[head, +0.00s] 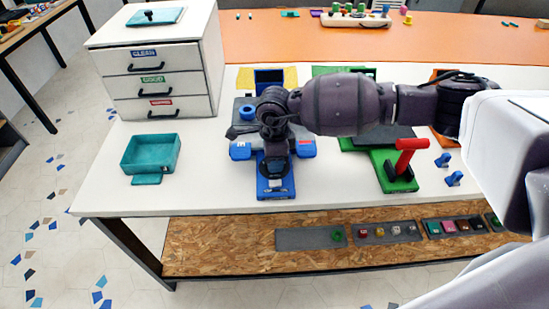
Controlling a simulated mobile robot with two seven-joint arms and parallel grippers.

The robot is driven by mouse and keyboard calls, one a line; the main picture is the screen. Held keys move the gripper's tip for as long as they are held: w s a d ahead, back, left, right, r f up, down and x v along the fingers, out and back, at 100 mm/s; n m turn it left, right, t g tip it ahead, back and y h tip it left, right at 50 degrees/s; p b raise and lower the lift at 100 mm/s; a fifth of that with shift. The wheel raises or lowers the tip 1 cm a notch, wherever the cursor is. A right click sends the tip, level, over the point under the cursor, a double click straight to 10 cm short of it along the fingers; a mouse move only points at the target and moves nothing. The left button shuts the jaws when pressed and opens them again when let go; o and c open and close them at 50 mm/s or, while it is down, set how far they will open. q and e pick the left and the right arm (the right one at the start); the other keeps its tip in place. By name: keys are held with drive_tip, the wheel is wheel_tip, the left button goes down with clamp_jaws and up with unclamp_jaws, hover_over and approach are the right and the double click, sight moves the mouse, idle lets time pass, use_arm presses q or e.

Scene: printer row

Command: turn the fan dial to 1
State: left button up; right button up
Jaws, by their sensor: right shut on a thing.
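A blue machine stands on the white table, with its blue front panel (275,189) facing me. My right gripper (275,168) points down at this panel from the end of my right arm, which comes in from the right. It appears shut on the fan dial. The gripper and wrist hide the dial, so I cannot read its setting. My left gripper is not in view.
A green machine with a red lever (408,150) stands to the right, partly behind my arm. A teal open box (151,154) and a white drawer cabinet (157,75) are on the left. White table (215,195) is clear between the box and the blue panel.

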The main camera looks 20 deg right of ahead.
drive_tip(key=o, duration=0.9)
wheel_tip(320, 180, up, 11)
drive_tip(key=shift+f+p, duration=0.1)
drive_tip(key=shift+p, duration=0.55)
